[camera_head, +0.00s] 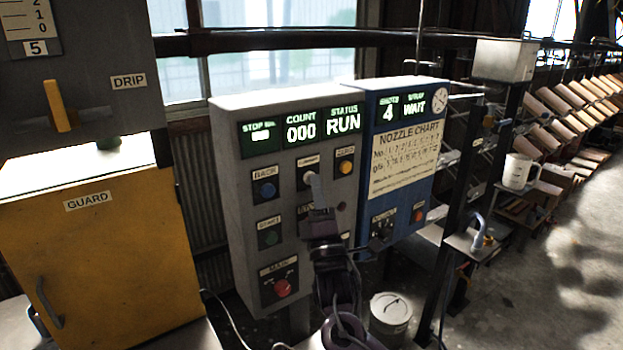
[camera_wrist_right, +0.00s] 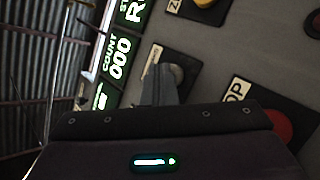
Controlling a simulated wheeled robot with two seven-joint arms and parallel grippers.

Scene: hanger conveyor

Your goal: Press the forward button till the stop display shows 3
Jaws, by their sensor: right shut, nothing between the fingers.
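The grey control panel (camera_head: 230,178) carries a lit stop display (camera_head: 261,135), which shows a pale bar, no digit. My right gripper (camera_head: 314,182) is shut and empty, with its fingertips at the upper middle button, under a plate (camera_head: 308,162) whose label is hard to read. The fingers hide that button in the head view. In the right wrist view the shut fingertips (camera_wrist_right: 160,84) lie against or just before a grey round button (camera_wrist_right: 177,73); I cannot tell if they touch it. My left gripper is out of view.
The count display (camera_head: 300,129) reads 000 and the status display (camera_head: 344,121) reads RUN. Around the fingers are a blue back button (camera_head: 267,190), yellow zero button (camera_head: 345,167), green start button (camera_head: 270,237) and red knob (camera_head: 282,288). A red stop button (camera_wrist_right: 291,128) lies close in the wrist view.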

